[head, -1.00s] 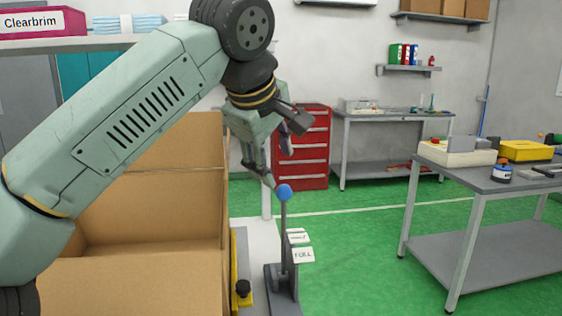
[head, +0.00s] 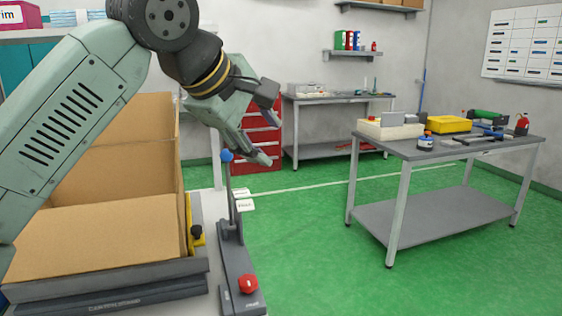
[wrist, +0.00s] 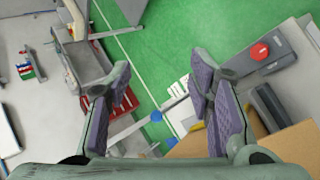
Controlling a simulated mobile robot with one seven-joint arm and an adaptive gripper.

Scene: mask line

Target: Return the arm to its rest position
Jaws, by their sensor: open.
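My gripper (head: 268,125) is in the middle of the head view, on my pale green arm that comes in from the left. Its fingers are apart and nothing is between them. In the wrist view my gripper (wrist: 160,95) shows spread fingers with purple pads. A lever with a blue knob (head: 226,156) stands upright just below and left of the fingers in the head view. The blue knob also shows in the wrist view (wrist: 156,116). I cannot tell whether any finger touches the lever.
An open cardboard box (head: 95,235) stands at the left under my arm. A red button (head: 248,284) sits on the lever's grey base. A grey workbench (head: 440,150) with tools is at the right. A red drawer cabinet (head: 262,150) stands behind. Green floor between is clear.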

